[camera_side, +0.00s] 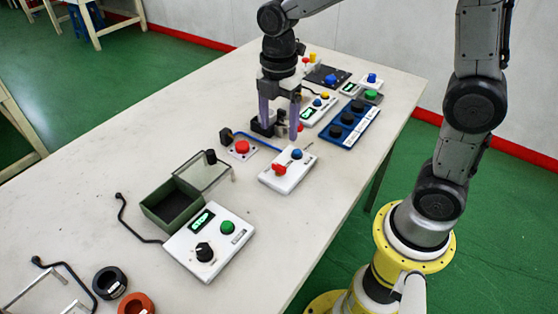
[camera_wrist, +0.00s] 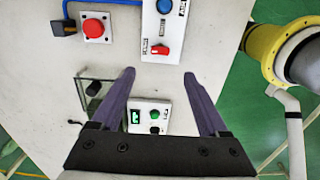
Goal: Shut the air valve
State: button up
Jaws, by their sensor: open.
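A small white box (camera_side: 291,180) with a red handle (camera_side: 279,169) and a blue knob (camera_side: 296,154) lies mid-table in the side view. A blue hose (camera_side: 258,141) runs to it. In the wrist view, the red handle (camera_wrist: 161,50) and blue knob (camera_wrist: 165,6) show on the box's face. I take the red handle for the air valve; its label is too small to read. My gripper (camera_side: 280,127) is open and empty, above the table. In the wrist view its fingertips (camera_wrist: 159,75) are apart, with the red handle just above the gap between them, untouched.
A red button box (camera_side: 242,148) stands left of the white box. A dark green bin (camera_side: 170,206) with a clear lid and a white control panel (camera_side: 207,243) stand nearer. Several devices, including a blue panel (camera_side: 347,126), stand at the back. The table's near right is clear.

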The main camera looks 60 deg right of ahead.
aim_at(279, 165)
notch_tip(279, 165, down, 12)
jog(key=shift+r, duration=0.25)
grip_shut()
dwell(0.5)
